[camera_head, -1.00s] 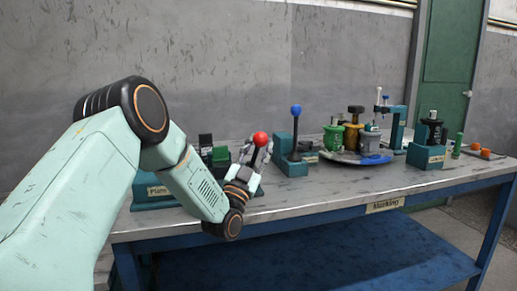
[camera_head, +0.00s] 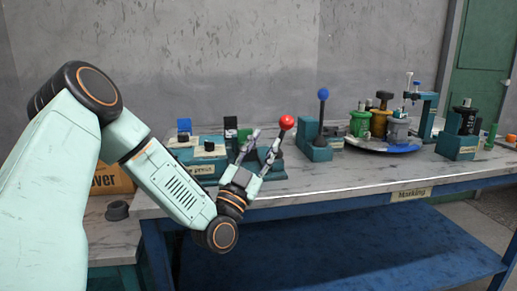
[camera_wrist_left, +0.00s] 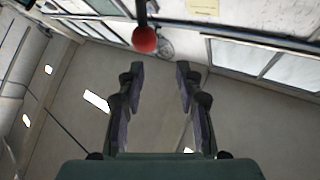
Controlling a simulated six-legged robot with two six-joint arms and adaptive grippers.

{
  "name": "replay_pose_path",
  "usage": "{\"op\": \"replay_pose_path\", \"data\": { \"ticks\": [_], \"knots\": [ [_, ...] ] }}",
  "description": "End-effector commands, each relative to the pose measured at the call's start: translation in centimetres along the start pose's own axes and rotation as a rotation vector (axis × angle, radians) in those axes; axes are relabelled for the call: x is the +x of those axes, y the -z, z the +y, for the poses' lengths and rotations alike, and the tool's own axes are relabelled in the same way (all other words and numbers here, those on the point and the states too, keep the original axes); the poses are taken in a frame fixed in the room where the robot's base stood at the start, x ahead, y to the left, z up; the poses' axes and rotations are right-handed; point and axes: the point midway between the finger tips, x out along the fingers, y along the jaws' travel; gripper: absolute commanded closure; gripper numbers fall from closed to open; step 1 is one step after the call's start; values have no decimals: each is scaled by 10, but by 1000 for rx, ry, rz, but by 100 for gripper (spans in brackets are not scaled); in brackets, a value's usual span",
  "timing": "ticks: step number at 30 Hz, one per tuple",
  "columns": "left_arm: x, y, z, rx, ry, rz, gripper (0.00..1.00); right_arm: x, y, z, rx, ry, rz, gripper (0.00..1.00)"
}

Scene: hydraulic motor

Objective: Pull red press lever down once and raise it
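The red press lever's ball (camera_head: 286,122) is at the near side of the table, at the top of a dark stem that is largely hidden by my left gripper. My left gripper (camera_head: 266,138) is open, pointing upward, with its two fingers spread just left of and below the ball. In the left wrist view the red ball (camera_wrist_left: 144,39) is beyond the fingertips, a little left of the middle between them. The open fingers (camera_wrist_left: 160,68) hold nothing. Whether a finger touches the stem cannot be told. My right gripper is not in view.
A blue-ball lever (camera_head: 323,95) stands upright to the right. Further right are a round turntable (camera_head: 350,143) with several cylinders and a green press stand (camera_head: 428,115). Green blocks stand to the left. The table's front edge (camera_head: 340,198) runs below my gripper.

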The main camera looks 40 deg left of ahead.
Motion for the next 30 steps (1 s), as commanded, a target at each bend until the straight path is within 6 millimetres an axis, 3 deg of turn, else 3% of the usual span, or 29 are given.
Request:
{"op": "replay_pose_path", "data": {
  "ticks": [7,18,22,26,30],
  "knots": [
    [-14,9,-4,-3,1,2,65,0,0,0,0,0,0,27],
    [-17,11,-4,-1,-1,3,65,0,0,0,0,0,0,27],
    [-20,7,-1,0,-9,-6,74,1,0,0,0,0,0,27],
    [-35,-11,25,24,-84,-33,85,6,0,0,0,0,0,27],
    [-51,-44,59,147,-171,-65,97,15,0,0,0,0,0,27]
  ]
}}
